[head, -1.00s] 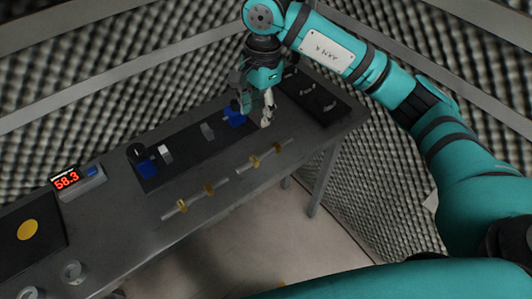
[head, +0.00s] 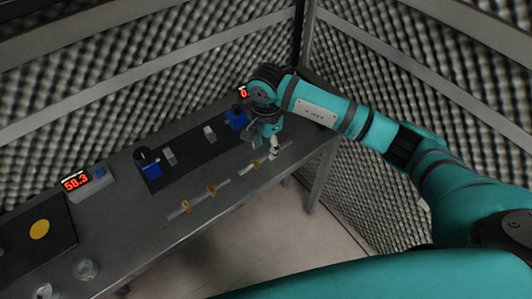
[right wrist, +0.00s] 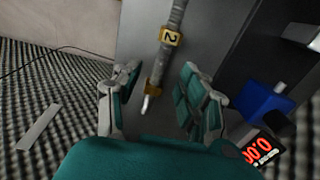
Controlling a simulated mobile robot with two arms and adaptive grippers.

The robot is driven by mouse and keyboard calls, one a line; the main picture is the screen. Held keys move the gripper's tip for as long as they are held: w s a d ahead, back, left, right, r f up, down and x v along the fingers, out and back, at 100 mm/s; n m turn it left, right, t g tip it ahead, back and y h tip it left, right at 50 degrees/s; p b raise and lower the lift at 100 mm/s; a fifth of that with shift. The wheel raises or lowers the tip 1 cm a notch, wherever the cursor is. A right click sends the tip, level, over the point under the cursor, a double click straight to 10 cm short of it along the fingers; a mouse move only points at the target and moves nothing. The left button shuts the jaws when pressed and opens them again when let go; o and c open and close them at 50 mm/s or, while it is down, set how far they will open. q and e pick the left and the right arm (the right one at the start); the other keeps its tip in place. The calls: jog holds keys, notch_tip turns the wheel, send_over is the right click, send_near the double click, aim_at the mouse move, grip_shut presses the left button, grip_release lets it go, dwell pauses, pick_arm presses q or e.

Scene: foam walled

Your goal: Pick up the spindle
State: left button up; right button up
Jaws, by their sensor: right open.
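Two thin grey rods with yellow collars lie along the front of the table; the task's spindle appears to be one of them. The left rod (head: 198,199) is clear of the arm. The right rod (head: 246,171) has its far end by my right gripper (head: 273,151). In the right wrist view, a grey rod (right wrist: 175,22) with a yellow tag marked 2 and a pale tip runs between the two open fingers of my right gripper (right wrist: 158,82), apart from both. Whether the fingertips are down at rod height I cannot tell. My left gripper is out of view.
Behind the rods, a dark mat (head: 190,150) carries blue blocks and grey pieces. A display reading 58.3 (head: 75,183) and a black pad with a yellow disc (head: 39,229) are at left. The table's front edge is close to the rods; foam walls stand behind.

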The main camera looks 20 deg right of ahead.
aim_at(266, 155)
jog(key=shift+f+p, duration=0.5)
jog(key=shift+f, duration=1.4)
grip_shut()
jog(key=shift+w+r, duration=0.1)
